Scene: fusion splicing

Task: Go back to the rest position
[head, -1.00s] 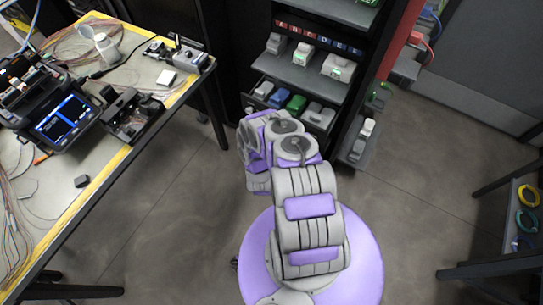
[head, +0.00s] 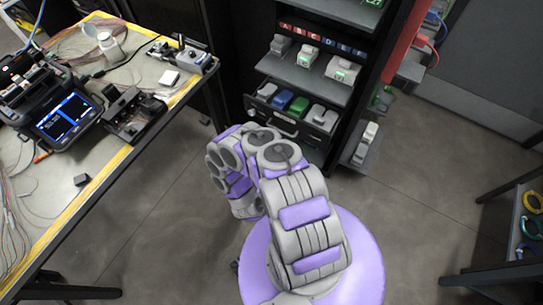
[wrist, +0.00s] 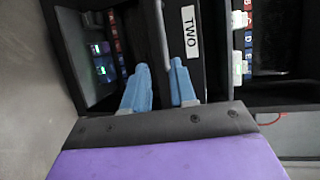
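My gripper (wrist: 160,70) shows in the wrist view as two blue fingers with a gap between them. Beyond the fingertips is a dark drawer unit with a white label (wrist: 190,32) reading "TWO". My gripper cannot be made out in that view.
A dark rack holds an open drawer (head: 272,120) with grey, blue and green items, below a shelf (head: 306,78) of small devices. The workbench (head: 112,165) at left carries a fusion splicer (head: 62,118). Another stand (head: 500,272) is at right. Floor between is clear.

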